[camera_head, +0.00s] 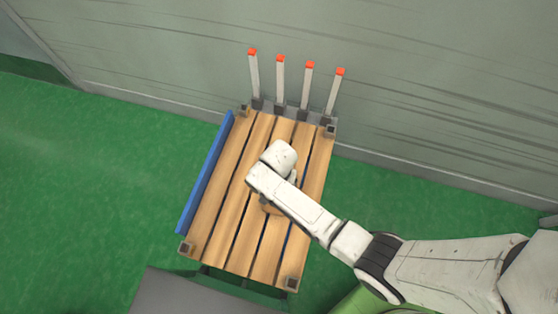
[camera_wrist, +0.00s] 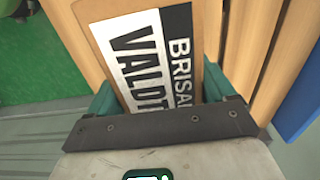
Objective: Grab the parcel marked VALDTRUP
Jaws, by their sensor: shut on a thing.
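The parcel (camera_wrist: 150,45) is brown cardboard with a white and black label. The label reads "VALDT" and "BRISA", and the rest of both words is cut off. In the wrist view my gripper (camera_wrist: 162,92) has a teal finger on each side of the parcel and is shut on it. In the head view a small brown part of the parcel (camera_head: 268,207) shows beneath my arm, over the slatted wooden platform (camera_head: 232,200). My arm hides most of it there. I cannot tell whether the parcel touches the slats.
A blue board (camera_head: 205,172) runs along the platform's left edge. Several upright white posts with orange-red tips (camera_head: 280,80) stand at its far edge, close to the grey wall (camera_head: 440,90). A dark grey surface (camera_head: 185,295) lies at the near left. Green floor (camera_head: 90,170) is open at left.

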